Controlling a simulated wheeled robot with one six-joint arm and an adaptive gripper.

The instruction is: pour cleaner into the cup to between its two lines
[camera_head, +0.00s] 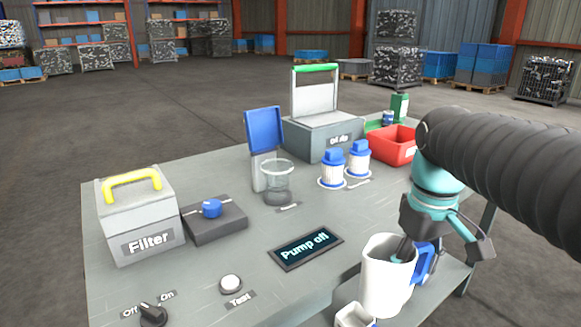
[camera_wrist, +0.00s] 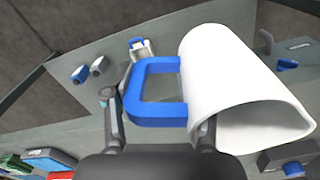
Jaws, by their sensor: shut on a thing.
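A white jug (camera_head: 385,285) with a blue handle (camera_head: 424,262) is at the table's front right edge, roughly upright. My gripper (camera_head: 430,243) is shut on the handle from above. In the wrist view the blue handle (camera_wrist: 150,92) lies between my fingers, and the white jug (camera_wrist: 235,85) is beside them; what it holds does not show. A clear cup (camera_head: 277,182) stands mid-table, well apart from the jug, to its upper left. Its lower part looks darker; I cannot make out its lines or any liquid level.
The black display (camera_head: 306,249) reads "Pump off". Two blue-capped white filters (camera_head: 332,172), a red bin (camera_head: 391,149), a grey box (camera_head: 325,138) and an open blue-lidded holder (camera_head: 264,130) stand near the cup. A Filter box (camera_head: 140,220) is left. Table between display and filters is clear.

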